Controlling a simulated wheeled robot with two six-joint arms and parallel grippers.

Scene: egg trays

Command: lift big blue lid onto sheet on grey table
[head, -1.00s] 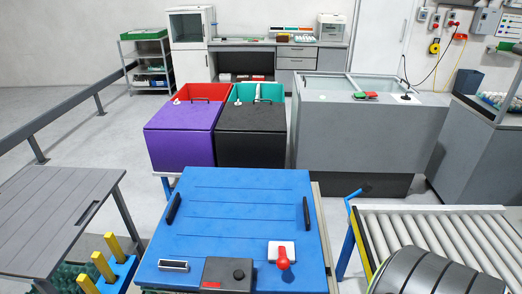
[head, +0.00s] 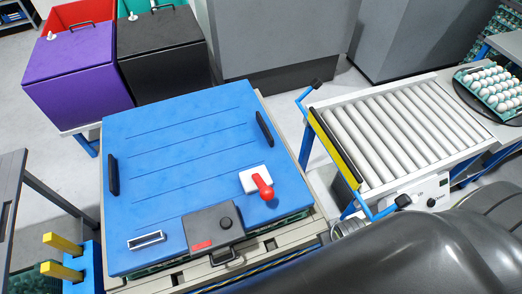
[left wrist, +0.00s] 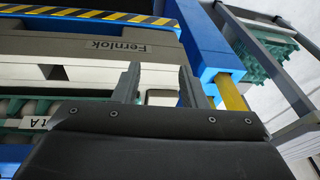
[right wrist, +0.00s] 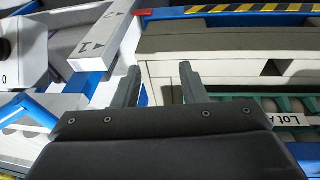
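The big blue lid (head: 185,160) lies flat on a pale crate (head: 290,235), with black handles at its left (head: 113,174) and right (head: 264,128) sides. Teal egg trays show under its edge. My left gripper (left wrist: 160,80) is open and empty in the left wrist view, before the crate's side marked "Fernlok". My right gripper (right wrist: 160,78) is open and empty in the right wrist view, before the crate's side near a "Lot A" label. Neither gripper shows in the head view. Only an edge of the grey table (head: 12,190) shows at far left; no sheet can be made out.
A roller conveyor (head: 400,130) with a yellow-edged end stands close right of the crate. Purple (head: 75,75) and black (head: 160,50) bins stand behind it. A blue stand with yellow posts (head: 62,243) is at lower left. A red-knobbed white fixture (head: 255,180) sits on the lid.

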